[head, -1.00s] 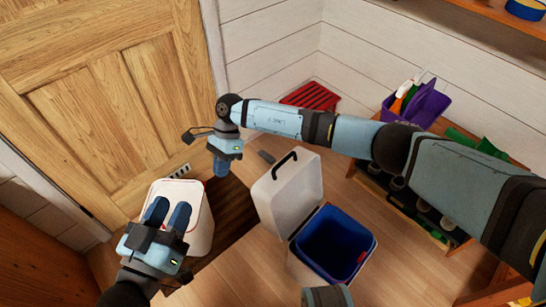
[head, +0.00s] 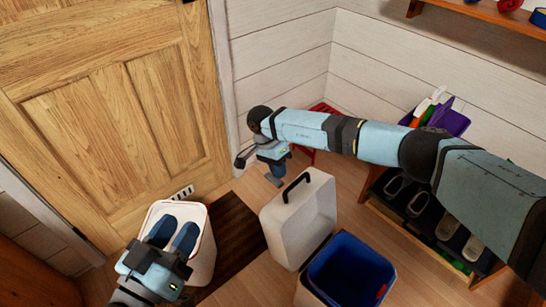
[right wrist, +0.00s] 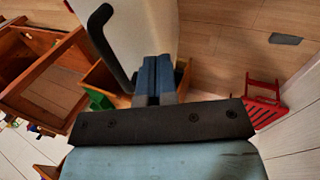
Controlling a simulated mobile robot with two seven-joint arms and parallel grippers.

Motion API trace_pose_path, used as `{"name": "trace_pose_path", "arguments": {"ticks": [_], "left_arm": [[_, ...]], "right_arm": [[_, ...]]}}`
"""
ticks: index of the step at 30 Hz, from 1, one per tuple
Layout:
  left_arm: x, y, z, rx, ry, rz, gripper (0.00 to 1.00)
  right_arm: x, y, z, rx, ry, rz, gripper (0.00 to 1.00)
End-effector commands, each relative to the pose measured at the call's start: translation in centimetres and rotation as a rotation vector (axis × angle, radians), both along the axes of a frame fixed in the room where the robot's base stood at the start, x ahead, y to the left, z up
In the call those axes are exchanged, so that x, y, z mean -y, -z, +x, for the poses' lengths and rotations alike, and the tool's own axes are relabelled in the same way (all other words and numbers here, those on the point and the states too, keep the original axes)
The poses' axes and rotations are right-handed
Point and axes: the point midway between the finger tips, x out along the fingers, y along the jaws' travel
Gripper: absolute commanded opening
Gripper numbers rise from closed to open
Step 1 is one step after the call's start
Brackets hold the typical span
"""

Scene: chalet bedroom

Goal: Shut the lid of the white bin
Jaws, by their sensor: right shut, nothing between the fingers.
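The white bin (head: 311,295) stands on the floor at lower middle in the head view, with a blue liner (head: 350,270) inside. Its white lid (head: 300,222) stands up open on the left side, with a black handle (head: 298,184) on its outer face. My right gripper (head: 277,179) is shut and empty, just behind the lid near the handle. In the right wrist view its fingers (right wrist: 158,78) point at the white lid (right wrist: 145,30), beside the black handle (right wrist: 103,45); contact cannot be told. My left gripper (head: 172,235) is open, above another white container (head: 203,257).
A wooden door (head: 110,110) is at the left, with a dark mat (head: 235,240) before it. A low wooden shoe rack (head: 420,240) with shoes and a purple caddy (head: 448,122) is at the right.

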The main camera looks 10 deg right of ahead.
Motion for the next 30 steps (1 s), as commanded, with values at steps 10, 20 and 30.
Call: {"name": "trace_pose_path", "arguments": {"ticks": [10,20,30], "left_arm": [[0.0,0.2,0.0,-0.006,0.002,0.003,0.39],[0.0,0.2,0.0,-0.010,0.003,0.006,0.39],[-0.2,-1.4,0.0,0.031,-0.011,-0.010,0.39]], "right_arm": [[2.1,-0.6,-2.4,0.003,0.001,0.001,0.00],[2.2,-0.6,-2.6,0.002,0.000,0.002,0.00],[3.2,-1.7,-3.7,0.038,0.000,0.030,0.00]]}}
